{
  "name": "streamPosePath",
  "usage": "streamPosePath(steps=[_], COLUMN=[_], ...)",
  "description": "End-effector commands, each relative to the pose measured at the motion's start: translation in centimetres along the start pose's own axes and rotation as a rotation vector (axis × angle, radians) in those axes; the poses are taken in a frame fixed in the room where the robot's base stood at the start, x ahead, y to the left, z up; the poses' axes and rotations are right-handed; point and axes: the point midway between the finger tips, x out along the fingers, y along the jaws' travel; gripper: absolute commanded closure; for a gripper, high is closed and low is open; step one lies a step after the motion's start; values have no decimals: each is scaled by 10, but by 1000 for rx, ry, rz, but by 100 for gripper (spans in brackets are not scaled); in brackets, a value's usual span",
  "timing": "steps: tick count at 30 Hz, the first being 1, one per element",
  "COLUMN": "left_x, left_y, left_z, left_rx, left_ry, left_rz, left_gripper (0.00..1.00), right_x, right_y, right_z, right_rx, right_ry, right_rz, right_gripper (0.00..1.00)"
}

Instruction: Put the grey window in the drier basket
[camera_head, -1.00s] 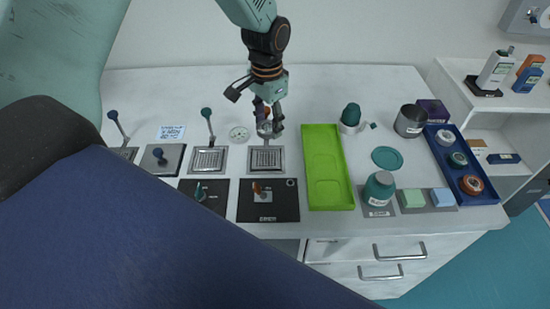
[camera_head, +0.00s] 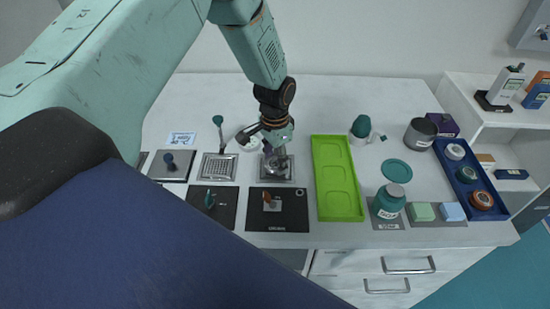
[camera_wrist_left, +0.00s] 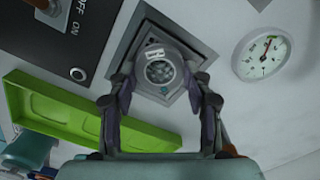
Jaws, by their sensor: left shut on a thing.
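The grey window (camera_wrist_left: 160,46) is a round grey piece with a small label and a dark round centre. My left gripper (camera_wrist_left: 160,78) is shut on it, with a finger on either side. In the head view the left gripper (camera_head: 277,158) points down with the window (camera_head: 277,168) low over the right-hand square metal drier basket (camera_head: 264,178). The wrist view shows the basket's square rim (camera_wrist_left: 124,44) around the window. I cannot tell whether the window touches the basket. My right gripper is not in view.
A bright green tray (camera_head: 317,178) stands close to the right of the basket. A black switch panel (camera_head: 288,219) lies in front. A round gauge (camera_wrist_left: 262,56) is beside the basket. Another gridded basket (camera_head: 218,166) is to the left.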

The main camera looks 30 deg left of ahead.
Motion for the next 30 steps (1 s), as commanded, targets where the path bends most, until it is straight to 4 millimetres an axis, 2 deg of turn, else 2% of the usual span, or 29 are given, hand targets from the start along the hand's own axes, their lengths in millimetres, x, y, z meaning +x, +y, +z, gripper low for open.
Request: streamPosePath(steps=[11,12,19,30], left_x=[4,4,3,0], left_y=[0,0,0,0], left_z=[-1,-1,-1,-1], left_rx=[0,0,0,0], left_ry=[1,1,0,1], left_rz=[-1,0,0,-1], left_gripper=[81,48,28,27], right_x=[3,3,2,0], right_y=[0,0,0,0], right_z=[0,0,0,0], right_rx=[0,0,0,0], right_ry=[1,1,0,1], right_rz=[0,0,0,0], right_gripper=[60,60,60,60])
